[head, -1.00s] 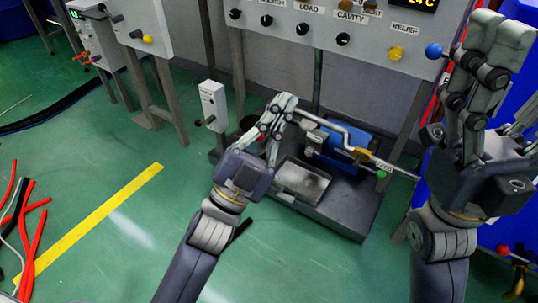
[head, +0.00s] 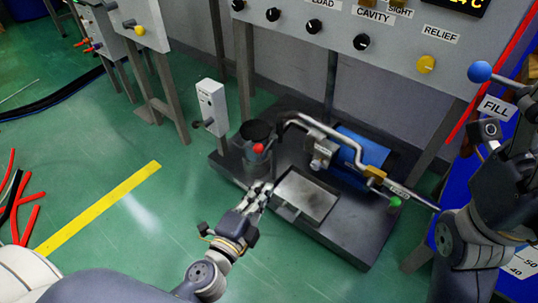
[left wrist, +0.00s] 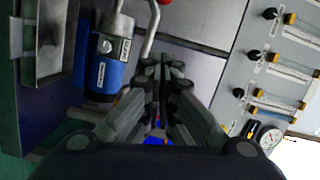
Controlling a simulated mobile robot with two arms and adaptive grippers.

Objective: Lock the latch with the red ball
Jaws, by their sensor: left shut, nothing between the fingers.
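A blue cylinder (head: 362,148) and a metal tray (head: 306,194) sit on the dark base (head: 340,232). A green ball (head: 395,201) is at its right. A panel with knobs (head: 300,20) stands behind. A small grey box (head: 211,104) stands at left.

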